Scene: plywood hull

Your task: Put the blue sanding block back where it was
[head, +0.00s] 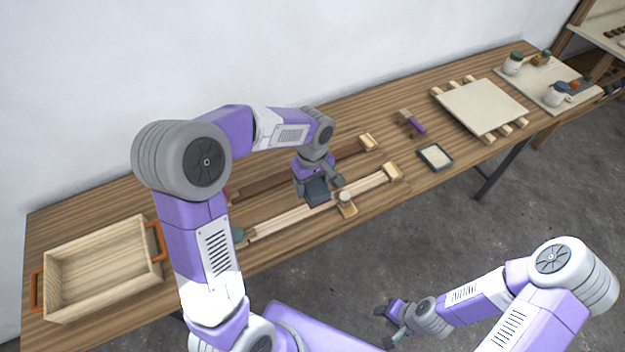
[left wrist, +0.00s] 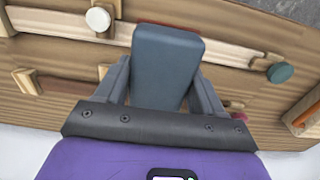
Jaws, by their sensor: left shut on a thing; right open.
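The blue sanding block (head: 317,192) is a dark blue-grey block held in my left gripper (head: 320,182), over the near light wooden bar on the bench. In the left wrist view the block (left wrist: 165,65) sits between the two fingers of the left gripper (left wrist: 165,88), covering part of the pale bar (left wrist: 225,52). I cannot tell whether the block touches the bar. My right gripper (head: 393,322) is open and empty, low over the floor in front of the bench.
The near bar has a white knob (head: 344,196) and a teal knob (head: 238,235). A darker bar (head: 345,150) lies behind. An open wooden box (head: 105,295) with orange handles stands left. A dark-rimmed tray (head: 435,157), a purple-handled tool (head: 416,124) and a raised board (head: 482,108) are right.

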